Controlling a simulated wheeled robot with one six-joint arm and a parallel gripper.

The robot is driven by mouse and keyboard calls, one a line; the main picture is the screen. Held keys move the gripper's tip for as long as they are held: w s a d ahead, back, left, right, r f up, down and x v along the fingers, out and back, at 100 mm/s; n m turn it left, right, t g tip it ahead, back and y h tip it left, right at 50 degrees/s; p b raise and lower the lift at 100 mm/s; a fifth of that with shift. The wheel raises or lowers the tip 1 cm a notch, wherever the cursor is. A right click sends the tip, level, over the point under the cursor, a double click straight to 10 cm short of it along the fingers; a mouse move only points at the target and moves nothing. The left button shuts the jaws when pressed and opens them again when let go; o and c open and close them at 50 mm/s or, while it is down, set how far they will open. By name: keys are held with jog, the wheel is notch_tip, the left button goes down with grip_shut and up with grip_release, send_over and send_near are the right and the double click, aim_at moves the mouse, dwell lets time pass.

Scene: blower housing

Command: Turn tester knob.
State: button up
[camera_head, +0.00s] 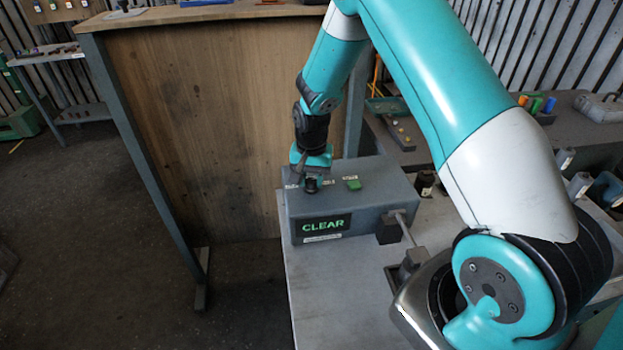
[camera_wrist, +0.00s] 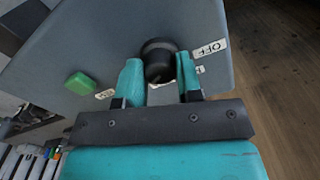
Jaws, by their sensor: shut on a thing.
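The tester (camera_head: 365,213) is a grey box on the table, with a display reading CLEAR in green on its front. Its black round knob (camera_wrist: 158,58) is on the top face, beside a label reading OFF (camera_wrist: 211,48). My gripper (camera_wrist: 160,75) has its two teal fingers on either side of the knob and is shut on it. In the head view my gripper (camera_head: 311,182) points down onto the left part of the tester's top and partly hides the knob. A green button (camera_head: 353,184) is on the same face, and it also shows in the wrist view (camera_wrist: 80,83).
A metal rod (camera_head: 404,228) with dark blocks stands at the tester's right side. A wooden panel (camera_head: 200,140) with a metal frame rises behind and left of it. The grey table (camera_head: 320,290) is bare in front of the tester. Several small items lie on the bench at right.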

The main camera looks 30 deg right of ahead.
jog(key=n+b, duration=0.1)
jog(key=n, duration=0.3)
jog(key=shift+b, duration=0.3)
jog(key=n+b, duration=0.1)
jog(key=n, duration=0.2)
jog(key=shift+n, duration=0.3)
jog(key=n+b, duration=0.1)
jog(key=n, duration=0.6)
jog(key=shift+b, duration=0.4)
jog(key=n+b, duration=0.1)
jog(key=n, duration=0.4)
jog(key=shift+n, duration=0.3)
jog(key=n, duration=0.5)
jog(key=shift+w+r+n, duration=0.1)
jog(key=shift+n, duration=0.3)
jog(key=shift+b, duration=0.3)
jog(key=o, duration=0.9)
jog(key=shift+o, duration=0.2)
